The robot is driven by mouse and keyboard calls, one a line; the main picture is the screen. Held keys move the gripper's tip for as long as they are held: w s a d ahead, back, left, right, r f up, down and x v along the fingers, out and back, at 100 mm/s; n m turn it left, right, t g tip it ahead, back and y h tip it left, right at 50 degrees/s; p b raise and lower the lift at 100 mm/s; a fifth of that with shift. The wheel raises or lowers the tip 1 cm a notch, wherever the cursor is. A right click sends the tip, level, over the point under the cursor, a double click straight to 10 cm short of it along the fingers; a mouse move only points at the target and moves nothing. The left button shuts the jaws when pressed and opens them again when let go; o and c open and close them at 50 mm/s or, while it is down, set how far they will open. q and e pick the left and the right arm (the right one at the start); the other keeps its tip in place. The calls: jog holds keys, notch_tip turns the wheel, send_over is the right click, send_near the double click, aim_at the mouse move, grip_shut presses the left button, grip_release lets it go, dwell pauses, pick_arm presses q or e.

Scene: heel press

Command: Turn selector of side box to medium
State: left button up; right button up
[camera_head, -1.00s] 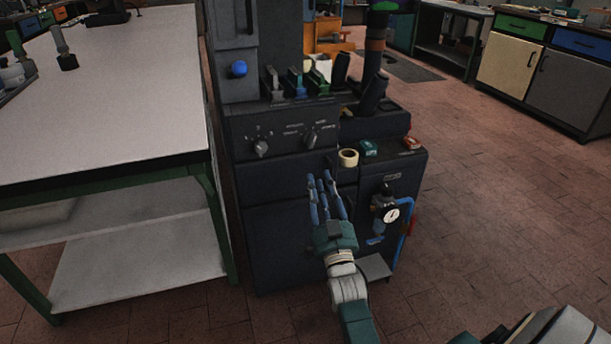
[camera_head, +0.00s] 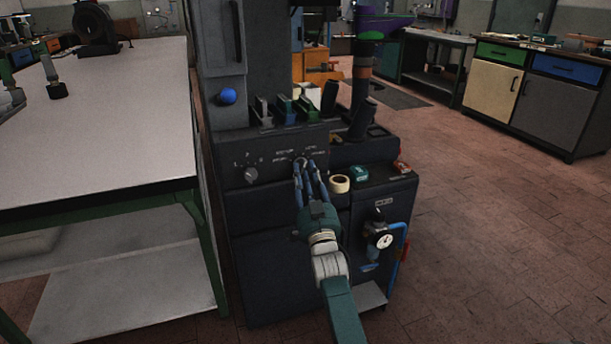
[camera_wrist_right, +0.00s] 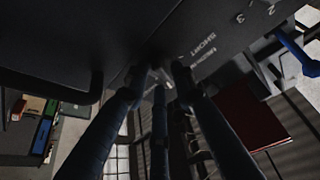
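The side box (camera_head: 270,195) is a dark cabinet with a control panel on its upper front. The left knob (camera_head: 251,174) on the panel is in plain view. The right selector is hidden behind my fingers, and its setting cannot be read. My right gripper (camera_head: 305,166) has its blue fingertips at that selector, among its printed labels. In the right wrist view my fingers (camera_wrist_right: 160,75) reach up to the panel (camera_wrist_right: 225,35), where "SHORT" and part of another label show upside down. Whether they grip the knob cannot be seen.
A tape roll (camera_head: 339,184) and a small green box (camera_head: 359,173) sit on the ledge right of my fingers. A pressure gauge (camera_head: 384,240) juts out lower right. Levers (camera_head: 285,110) and a blue knob (camera_head: 228,96) stand above. A workbench (camera_head: 100,140) stands left.

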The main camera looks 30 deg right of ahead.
jog(key=shift+c, duration=0.5)
grip_shut()
pick_arm(q)
jog(key=shift+r, duration=0.1)
pick_arm(e)
jog(key=shift+n+y, duration=0.4)
pick_arm(q)
jog(key=p+x, duration=0.2)
jog(key=x, duration=0.5)
jog(key=shift+s, duration=0.4)
pick_arm(e)
jog(key=shift+s+d+n+t+y, duration=0.1)
jog(key=shift+n+t+y, duration=0.15)
jog(key=shift+n+y, duration=1.15)
jog(key=shift+w+d+n+t+y, duration=0.1)
jog(key=shift+n+t+y, duration=0.3)
jog(key=shift+n, duration=1.85)
jog(key=shift+s+d+n+t+y, duration=0.15)
jog(key=shift+n+y, duration=0.85)
jog(key=shift+n, duration=0.85)
pick_arm(q)
jog(key=shift+d, duration=0.1)
pick_arm(e)
jog(key=shift+a, duration=0.1)
